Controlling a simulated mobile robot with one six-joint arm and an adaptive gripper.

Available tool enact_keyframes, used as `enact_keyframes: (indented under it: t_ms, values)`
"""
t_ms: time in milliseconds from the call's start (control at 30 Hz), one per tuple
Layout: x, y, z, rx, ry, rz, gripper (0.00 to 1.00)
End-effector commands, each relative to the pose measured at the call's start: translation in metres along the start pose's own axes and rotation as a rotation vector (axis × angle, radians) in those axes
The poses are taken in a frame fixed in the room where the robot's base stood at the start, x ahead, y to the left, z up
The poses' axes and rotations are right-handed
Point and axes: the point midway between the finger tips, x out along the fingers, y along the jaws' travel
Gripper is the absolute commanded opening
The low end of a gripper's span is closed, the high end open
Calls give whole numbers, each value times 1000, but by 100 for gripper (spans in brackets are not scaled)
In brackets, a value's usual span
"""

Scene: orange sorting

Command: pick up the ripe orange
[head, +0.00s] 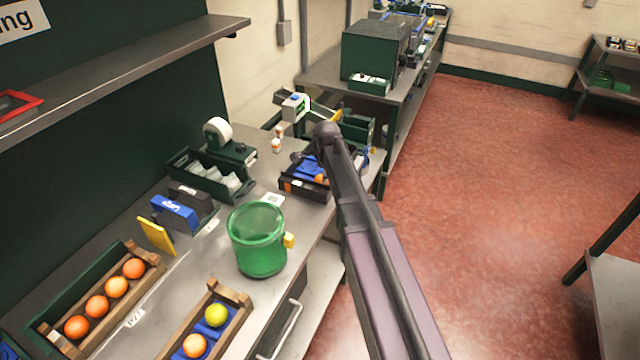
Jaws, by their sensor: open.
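A small wooden crate with blue pads (232,322) stands at the front edge of the bench. It holds a ripe-looking orange fruit (195,346) at its near end and a yellow-green fruit (216,315) behind it. A longer wooden crate (152,272) to the left holds a row of several orange fruits (116,287). My arm reaches from the bottom right to a dark joint over the far part of the bench, well away from both crates. I cannot make out my gripper at its end.
A green translucent bucket (257,240) stands just behind the small crate. Blue and yellow upright items (175,213), a dark bin of clear packets (208,180) and a tool tray (306,188) stand farther back. A shelf (120,78) overhangs the left. Red floor lies open at right.

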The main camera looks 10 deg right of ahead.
Motion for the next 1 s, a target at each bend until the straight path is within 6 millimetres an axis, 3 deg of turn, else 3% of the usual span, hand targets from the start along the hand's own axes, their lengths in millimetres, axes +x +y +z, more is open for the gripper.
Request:
enact_keyframes:
  t_ms: [367, 1000]
  values:
    - [7, 1, -1, 0, 0, 0, 84]
    - [50, 2, -4, 0, 0, 0, 84]
